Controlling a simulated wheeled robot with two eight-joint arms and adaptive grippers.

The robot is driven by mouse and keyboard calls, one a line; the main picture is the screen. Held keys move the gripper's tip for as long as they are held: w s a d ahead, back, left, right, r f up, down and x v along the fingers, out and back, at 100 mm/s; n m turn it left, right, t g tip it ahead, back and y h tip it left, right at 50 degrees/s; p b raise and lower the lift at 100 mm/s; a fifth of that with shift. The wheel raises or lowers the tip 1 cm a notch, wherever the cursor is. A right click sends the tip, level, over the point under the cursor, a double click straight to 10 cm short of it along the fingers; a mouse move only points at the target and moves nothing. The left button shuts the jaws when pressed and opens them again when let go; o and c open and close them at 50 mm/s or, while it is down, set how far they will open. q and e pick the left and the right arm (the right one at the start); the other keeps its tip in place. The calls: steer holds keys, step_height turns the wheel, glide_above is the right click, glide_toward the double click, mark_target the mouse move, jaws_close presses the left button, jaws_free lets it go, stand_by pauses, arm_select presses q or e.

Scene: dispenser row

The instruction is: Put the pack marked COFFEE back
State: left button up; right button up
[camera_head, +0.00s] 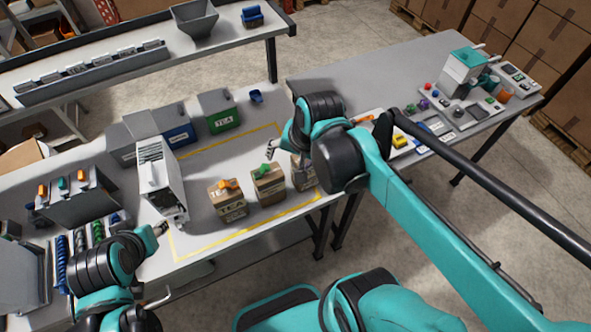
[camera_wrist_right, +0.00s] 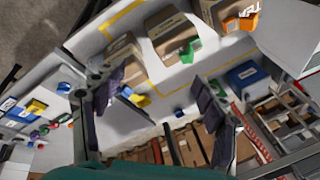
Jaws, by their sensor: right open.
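Three brown packs stand in a row inside a yellow taped outline on the table. The left pack (camera_head: 227,207) has an orange clip and a label starting "TE". The middle pack (camera_head: 267,187) has a green clip. The third pack (camera_head: 301,176) is partly hidden by my right gripper (camera_head: 284,154); in the right wrist view this pack (camera_wrist_right: 122,52) has a yellow clip beside the fingers. I cannot read which is marked COFFEE. My right gripper (camera_wrist_right: 158,100) is open and empty. My left gripper (camera_head: 163,262) is open and empty at the table's left front.
A green box (camera_head: 218,113) labelled TEA and a blue box (camera_head: 181,134) stand behind the packs. A tall white-grey dispenser (camera_head: 160,180) stands left of them. A small blue item (camera_head: 256,96) lies at the back. A side table (camera_head: 485,112) at right carries a teal machine (camera_head: 463,68).

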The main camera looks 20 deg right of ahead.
steer(key=s+n+t, duration=0.1)
steer(key=n, duration=0.1)
steer(key=s+n+t, duration=0.1)
steer(key=n, duration=0.2)
steer(key=s+n+t+h, duration=0.1)
steer(key=s+n, duration=0.1)
steer(key=n, duration=0.1)
steer(key=shift+f, duration=0.35)
steer(key=shift+w, duration=0.1)
step_height(320, 180, down, 12)
steer(key=b, duration=1.2)
steer(key=shift+f, duration=0.1)
